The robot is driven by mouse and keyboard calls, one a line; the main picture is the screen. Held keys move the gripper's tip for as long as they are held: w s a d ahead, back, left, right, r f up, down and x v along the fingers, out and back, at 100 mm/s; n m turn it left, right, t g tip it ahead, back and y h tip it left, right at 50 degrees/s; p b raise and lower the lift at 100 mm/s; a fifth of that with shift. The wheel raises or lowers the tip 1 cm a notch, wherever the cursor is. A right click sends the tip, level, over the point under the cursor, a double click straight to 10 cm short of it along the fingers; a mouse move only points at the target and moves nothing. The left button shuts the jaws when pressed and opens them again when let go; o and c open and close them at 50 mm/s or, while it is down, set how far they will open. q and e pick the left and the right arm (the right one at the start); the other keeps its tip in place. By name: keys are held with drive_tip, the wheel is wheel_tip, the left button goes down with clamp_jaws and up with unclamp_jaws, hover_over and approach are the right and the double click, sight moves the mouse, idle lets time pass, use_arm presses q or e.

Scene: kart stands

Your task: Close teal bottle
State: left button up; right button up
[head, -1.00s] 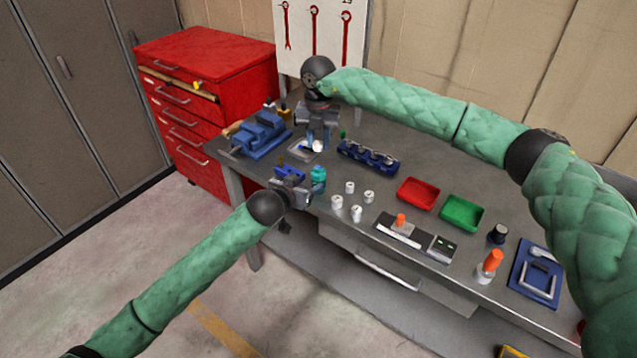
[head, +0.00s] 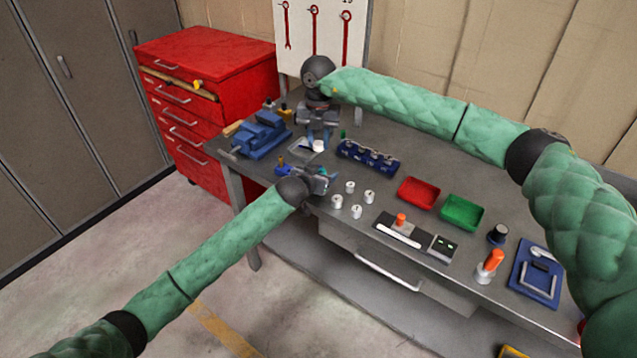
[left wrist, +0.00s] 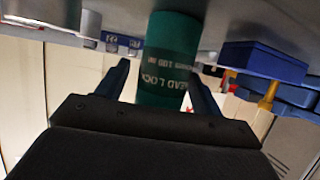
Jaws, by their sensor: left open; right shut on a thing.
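The teal bottle (left wrist: 165,58) stands between the two open fingers of my left gripper (left wrist: 160,78) in the left wrist view, with white lettering on its side. In the head view, only a bit of the bottle (head: 323,170) shows past my left gripper (head: 325,177), which is at the table's near edge. Its top is hidden.
The workbench (head: 340,225) also holds a blue vise (head: 262,137), a blue rack (head: 368,157), several small white pieces (head: 356,211), a red tray (head: 418,192) and a green tray (head: 462,213). A red tool cabinet (head: 210,60) stands behind left.

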use_arm(q)
clamp_jaws()
use_arm(e)
drive_tip(key=shift+f, duration=2.45)
drive_tip(key=shift+f, duration=0.1)
drive_tip(key=shift+f, duration=0.75)
drive_tip(key=shift+f, duration=0.6)
